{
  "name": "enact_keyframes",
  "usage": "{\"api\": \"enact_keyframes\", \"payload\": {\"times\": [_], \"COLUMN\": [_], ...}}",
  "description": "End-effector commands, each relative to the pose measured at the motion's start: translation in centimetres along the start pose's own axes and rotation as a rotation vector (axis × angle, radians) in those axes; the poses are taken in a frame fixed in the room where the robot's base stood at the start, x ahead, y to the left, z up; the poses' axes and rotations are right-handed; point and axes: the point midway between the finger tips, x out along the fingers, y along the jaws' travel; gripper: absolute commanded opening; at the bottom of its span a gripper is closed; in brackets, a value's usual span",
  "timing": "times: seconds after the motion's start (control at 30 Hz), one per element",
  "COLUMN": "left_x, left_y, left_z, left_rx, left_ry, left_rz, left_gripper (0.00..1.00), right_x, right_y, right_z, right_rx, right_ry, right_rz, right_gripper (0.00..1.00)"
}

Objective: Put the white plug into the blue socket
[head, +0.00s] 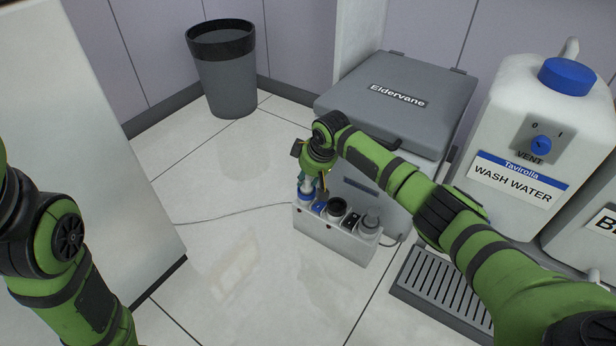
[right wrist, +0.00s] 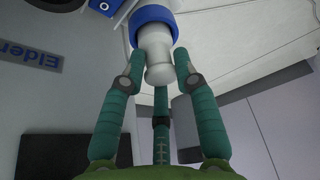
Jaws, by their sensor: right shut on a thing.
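The white plug (right wrist: 157,58) is between the fingers of my right gripper (right wrist: 159,66) in the right wrist view. The gripper is shut on it. The plug's far end meets the blue ring of the blue socket (right wrist: 153,14); how deep it sits cannot be told. In the head view my right gripper (head: 315,183) points down over the left end of a white socket box (head: 328,241), where the blue socket (head: 304,197) shows partly behind the fingers. Of my left arm only links show at the left; its gripper is out of view.
A black socket (head: 336,208) and a grey socket (head: 370,221) are on the same box. The grey Eldervane unit (head: 400,100) stands behind it. A wash water tank (head: 515,160) and a drain grate (head: 440,290) are at right. Floor is clear left of the box, except a thin cable.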

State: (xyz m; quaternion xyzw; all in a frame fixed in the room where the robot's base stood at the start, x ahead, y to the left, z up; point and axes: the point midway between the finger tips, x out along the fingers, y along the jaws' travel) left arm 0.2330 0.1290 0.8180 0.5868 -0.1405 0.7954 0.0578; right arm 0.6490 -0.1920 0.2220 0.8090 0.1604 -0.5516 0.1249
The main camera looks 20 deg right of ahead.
Motion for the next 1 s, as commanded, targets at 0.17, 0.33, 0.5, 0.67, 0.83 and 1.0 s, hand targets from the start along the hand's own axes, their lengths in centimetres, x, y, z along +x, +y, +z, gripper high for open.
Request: {"api": "enact_keyframes", "payload": {"times": [0.17,0.33,0.5,0.67,0.83,1.0], "left_x": [0.1,0.1,0.0,-0.1,1.3,-0.1], "left_y": [0.0,0.0,0.0,0.0,-0.6,-1.2], "left_z": [0.0,0.0,0.0,0.0,0.8,2.7], "left_rx": [0.0,0.0,0.0,0.0,0.001,-0.002], "left_ry": [0.001,0.001,0.001,0.0,-0.01,-0.091], "left_rz": [0.0,0.0,0.0,-0.001,-0.003,-0.021], "left_gripper": [0.54,0.54,0.54,0.54,0.54,0.54], "right_x": [0.5,0.5,0.5,0.0,-3.0,-6.2], "right_y": [-0.1,0.0,0.0,0.0,0.1,0.0], "right_z": [0.2,0.2,0.2,0.0,-0.2,-0.2], "right_rx": [0.0,0.0,0.0,-0.001,-0.001,-0.001], "right_ry": [0.0,0.0,-0.001,0.001,0.0,-0.001], "right_rz": [-0.001,-0.001,-0.001,0.001,0.0,-0.001], "right_gripper": [0.0,0.55,0.55,0.55,0.55,0.55]}}
